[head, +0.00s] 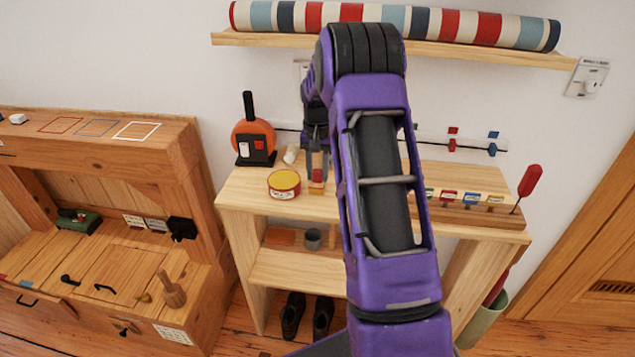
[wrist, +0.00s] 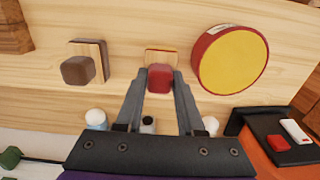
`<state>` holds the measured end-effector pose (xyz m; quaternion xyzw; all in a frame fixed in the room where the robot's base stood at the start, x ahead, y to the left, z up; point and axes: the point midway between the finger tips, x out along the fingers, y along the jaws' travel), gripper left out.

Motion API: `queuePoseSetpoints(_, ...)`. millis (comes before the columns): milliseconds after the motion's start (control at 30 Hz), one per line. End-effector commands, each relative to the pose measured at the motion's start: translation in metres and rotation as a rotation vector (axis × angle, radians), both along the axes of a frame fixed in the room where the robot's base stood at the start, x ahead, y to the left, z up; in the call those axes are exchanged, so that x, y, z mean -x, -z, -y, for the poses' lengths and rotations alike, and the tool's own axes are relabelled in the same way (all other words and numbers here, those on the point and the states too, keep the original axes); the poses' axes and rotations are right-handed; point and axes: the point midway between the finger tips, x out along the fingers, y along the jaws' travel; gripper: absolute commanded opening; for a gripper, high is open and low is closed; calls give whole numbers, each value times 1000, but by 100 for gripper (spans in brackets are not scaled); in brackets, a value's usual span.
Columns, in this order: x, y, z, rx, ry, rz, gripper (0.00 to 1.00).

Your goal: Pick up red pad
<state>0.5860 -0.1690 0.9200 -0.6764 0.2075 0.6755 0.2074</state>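The red pad (wrist: 160,79) is a small rounded red block in front of a thin wooden piece with a yellowish face. It stands on the light wooden shelf top. In the head view the red pad (head: 317,175) shows just below my fingertips. My gripper (wrist: 162,72) has its two grey fingers apart, one on each side of the red pad. A firm grip is not visible, and I cannot tell whether either finger touches it. In the head view my gripper (head: 318,157) points down, partly beside my purple arm.
A round yellow-topped red tin (wrist: 233,60) stands close to the right of the pad in the wrist view. A brown block on wood (wrist: 78,70) is to the left. An orange round object with a black stand (head: 254,137) is near the wall.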

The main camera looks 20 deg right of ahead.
Motion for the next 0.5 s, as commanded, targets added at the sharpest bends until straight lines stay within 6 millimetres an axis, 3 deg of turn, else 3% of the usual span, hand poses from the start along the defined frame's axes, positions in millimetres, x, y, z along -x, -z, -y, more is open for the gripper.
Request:
queuePoseSetpoints(33,0,0,0,0,0,0,22)
queuePoseSetpoints(167,0,0,0,0,0,0,0)
queuePoseSetpoints(500,0,-1,0,1,0,1,0)
